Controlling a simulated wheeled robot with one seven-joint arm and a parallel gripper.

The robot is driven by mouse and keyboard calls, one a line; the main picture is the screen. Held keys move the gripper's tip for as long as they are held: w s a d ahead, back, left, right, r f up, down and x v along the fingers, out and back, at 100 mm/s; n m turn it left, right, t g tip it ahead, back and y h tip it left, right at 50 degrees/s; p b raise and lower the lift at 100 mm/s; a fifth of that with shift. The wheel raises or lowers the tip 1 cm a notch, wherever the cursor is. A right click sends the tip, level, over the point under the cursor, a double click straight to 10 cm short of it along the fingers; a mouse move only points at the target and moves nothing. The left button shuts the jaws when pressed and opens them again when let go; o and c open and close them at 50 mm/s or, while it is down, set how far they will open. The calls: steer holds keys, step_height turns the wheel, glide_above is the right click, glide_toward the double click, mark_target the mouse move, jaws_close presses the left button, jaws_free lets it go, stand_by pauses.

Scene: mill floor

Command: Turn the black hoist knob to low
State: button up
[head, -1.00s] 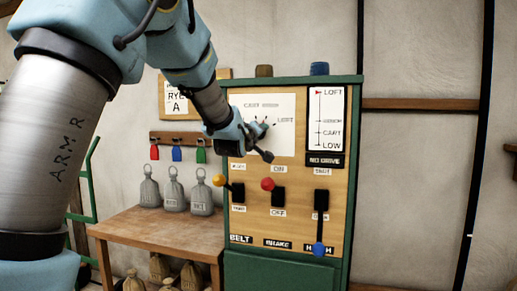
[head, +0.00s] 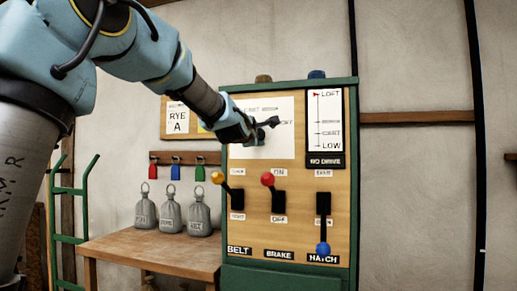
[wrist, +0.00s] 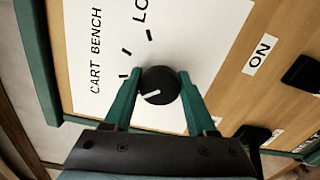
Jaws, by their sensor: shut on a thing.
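The black hoist knob (wrist: 160,86) sits on the white dial plate (wrist: 190,40) of the panel. Its white pointer line points to the lower left in the wrist view, to one side of the visible tick marks. My gripper (wrist: 160,80) has a green finger on each side of the knob and is shut on it. The printed words CART BENCH and the start of another word, LO, show beside the ticks. Any label on the dial's lower part is hidden by the gripper. In the head view my gripper (head: 262,130) is at the dial and covers the knob.
Below the dial are a yellow-ended lever (head: 218,178), a red-ended lever (head: 268,179) and a blue-ended lever (head: 323,248). A wooden table (head: 150,256) with grey weights (head: 172,214) stands at left. An indicator scale (head: 325,118) is right of the dial.

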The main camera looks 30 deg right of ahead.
steer(key=shift+n+b, duration=1.85)
steer(key=shift+n, duration=0.05)
steer(key=o, duration=1.3)
steer(key=shift+o, duration=0.2)
steer(key=b+v, duration=0.6)
steer(key=v, duration=0.4)
steer(key=shift+s+a+b, duration=0.25)
steer(key=shift+s+b, duration=0.05)
